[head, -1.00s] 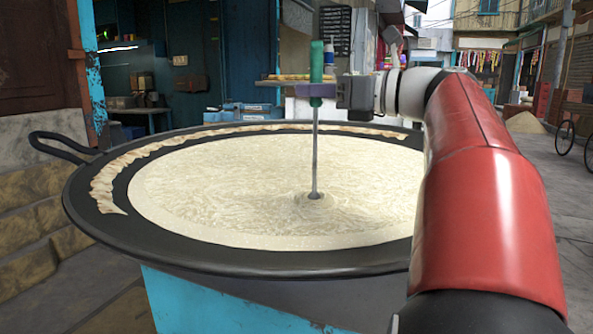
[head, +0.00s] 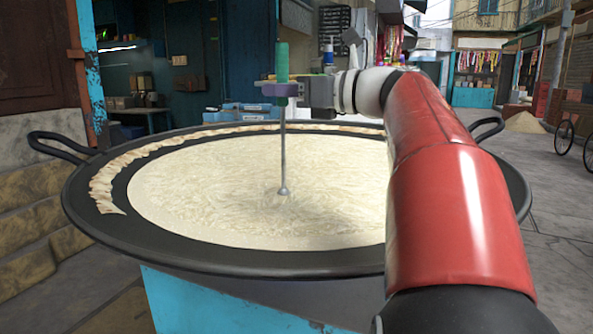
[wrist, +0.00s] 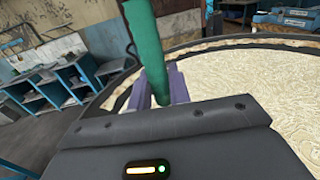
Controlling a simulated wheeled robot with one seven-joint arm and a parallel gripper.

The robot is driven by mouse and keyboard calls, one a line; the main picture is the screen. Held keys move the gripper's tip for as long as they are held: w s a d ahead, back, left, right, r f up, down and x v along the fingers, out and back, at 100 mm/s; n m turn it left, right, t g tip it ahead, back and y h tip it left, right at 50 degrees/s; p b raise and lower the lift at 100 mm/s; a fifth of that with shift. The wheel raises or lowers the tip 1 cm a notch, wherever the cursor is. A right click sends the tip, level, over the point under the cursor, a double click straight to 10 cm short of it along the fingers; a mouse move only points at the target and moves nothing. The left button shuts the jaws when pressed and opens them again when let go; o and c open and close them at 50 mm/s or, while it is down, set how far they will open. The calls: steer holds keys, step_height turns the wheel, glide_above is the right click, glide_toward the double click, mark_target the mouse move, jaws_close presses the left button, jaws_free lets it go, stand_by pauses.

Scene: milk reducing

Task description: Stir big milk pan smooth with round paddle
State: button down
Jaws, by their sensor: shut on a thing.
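The big black milk pan (head: 150,238) fills the middle of the head view, wide and shallow, holding cream-coloured milk (head: 230,185) with a streaky, rippled surface. My gripper (head: 279,90) is above the milk, shut on the green handle of the paddle (head: 282,63). The paddle's thin metal shaft stands nearly upright and its lower end meets the milk left of the pan's centre; the round head is mostly hidden under the surface. In the wrist view the green handle (wrist: 147,45) stands between the purple fingers (wrist: 160,88).
A pale, wrinkled skin band (head: 108,185) lies along the pan's left and back rim. Loop handles stick out at the left (head: 58,145) and right (head: 489,127). A blue stand (head: 200,300) is below the pan. Blue boxes (head: 240,112) stand behind.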

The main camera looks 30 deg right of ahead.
stand_by(0.3)
steer(key=shift+r, duration=4.35)
